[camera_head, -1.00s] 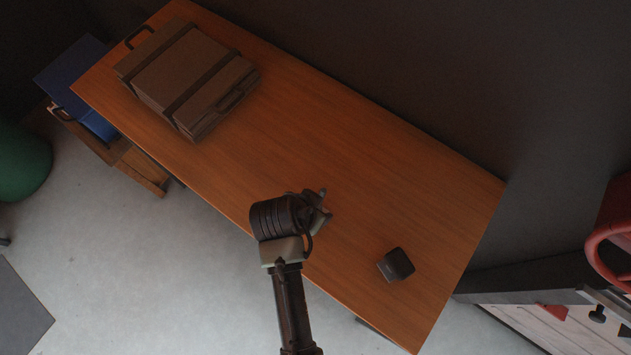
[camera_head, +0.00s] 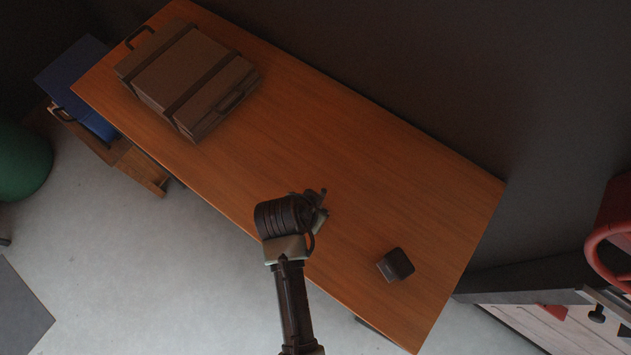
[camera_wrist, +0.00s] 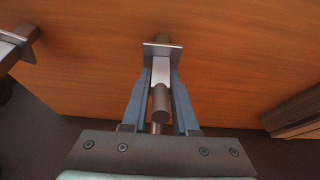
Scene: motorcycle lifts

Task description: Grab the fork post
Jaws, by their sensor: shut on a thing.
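My gripper (camera_head: 316,205) is over the front part of the wooden table in the head view, with its tip only partly visible there. In the wrist view its two blue-grey fingers (camera_wrist: 161,70) are shut on the fork post (camera_wrist: 160,103), a grey metal piece with a dark round end towards the camera. A flat square plate (camera_wrist: 162,47) crosses it at the fingertips. The far end lies over the wood; I cannot tell whether it touches the table. In the head view my gripper mostly hides the post.
A dark block (camera_head: 396,265) lies on the table (camera_head: 350,150) to the right. In the wrist view a similar plated piece (camera_wrist: 14,46) shows at the left edge. A strapped brown case (camera_head: 187,78) is at the table's upper left. The table's middle is clear.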

